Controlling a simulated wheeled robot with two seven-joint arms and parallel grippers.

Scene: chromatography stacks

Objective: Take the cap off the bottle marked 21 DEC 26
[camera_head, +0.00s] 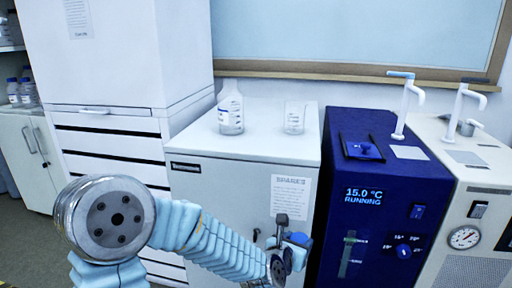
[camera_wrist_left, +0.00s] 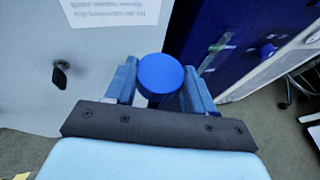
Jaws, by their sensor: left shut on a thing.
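A clear bottle (camera_head: 230,112) with a white label stands upright on top of the white cabinet; its label is too small to read. No blue cap shows on its neck. My left gripper (camera_head: 297,242) is low in front of the cabinet's right edge, apart from the bottle. In the left wrist view it is shut on a round blue cap (camera_wrist_left: 161,74), held between the two blue fingers. The lower side of the cap is hidden. My right gripper is not in view.
A clear beaker (camera_head: 295,117) stands right of the bottle on the white cabinet (camera_head: 262,146). A dark blue unit (camera_head: 375,190) reading 15.0 °C and a beige unit (camera_head: 478,160) stand to the right. A cabinet handle (camera_wrist_left: 60,75) is near the gripper.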

